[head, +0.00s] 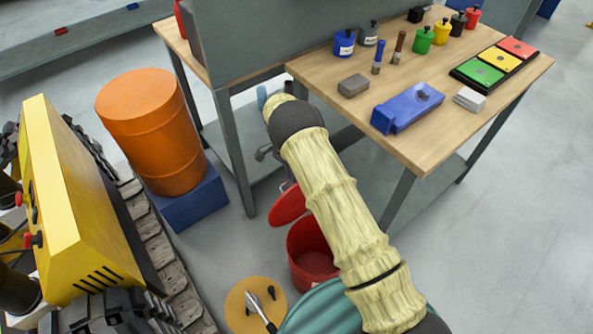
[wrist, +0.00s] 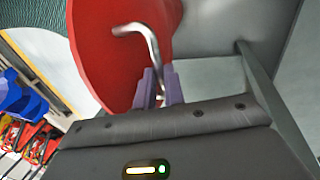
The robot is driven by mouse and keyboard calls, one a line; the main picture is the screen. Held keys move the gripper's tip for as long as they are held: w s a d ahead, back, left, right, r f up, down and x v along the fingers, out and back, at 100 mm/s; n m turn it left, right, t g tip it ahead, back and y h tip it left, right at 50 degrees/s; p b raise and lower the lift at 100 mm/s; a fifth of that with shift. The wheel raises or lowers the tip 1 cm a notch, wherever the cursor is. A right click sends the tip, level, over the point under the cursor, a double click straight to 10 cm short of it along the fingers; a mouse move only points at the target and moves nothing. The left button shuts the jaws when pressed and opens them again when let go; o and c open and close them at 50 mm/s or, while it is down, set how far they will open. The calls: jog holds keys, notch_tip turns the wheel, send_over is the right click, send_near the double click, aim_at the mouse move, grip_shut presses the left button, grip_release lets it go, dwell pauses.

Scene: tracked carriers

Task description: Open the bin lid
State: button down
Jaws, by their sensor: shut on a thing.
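The red bin (head: 312,262) stands on the floor left of the workbench, partly behind my arm, with its mouth uncovered on the visible side. Its round red lid (head: 287,205) is tilted up at the far-left side of the bin. In the wrist view the lid (wrist: 125,60) fills the upper middle, with a bent metal handle (wrist: 145,38) in front of it. My gripper (wrist: 160,85) is shut on this handle at its lower end. In the head view my arm hides most of the gripper, and I cannot make out its fingers there.
The workbench (head: 425,145) with several jars and blocks is to the right. An orange drum (head: 155,130) on a blue base (head: 190,200) stands left. A yellow tracked carrier (head: 80,215) is at far left. A yellow round piece (head: 243,300) lies near the bin.

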jog(key=shift+s+f, duration=0.25)
jog(key=shift+f, duration=0.15)
jog(key=c, duration=1.5)
grip_release()
jog(key=shift+w, duration=0.15)
jog(key=p+v, duration=0.1)
jog(key=v, duration=1.6)
jog(key=shift+r, duration=0.25)
jog(key=shift+w+a, duration=0.1)
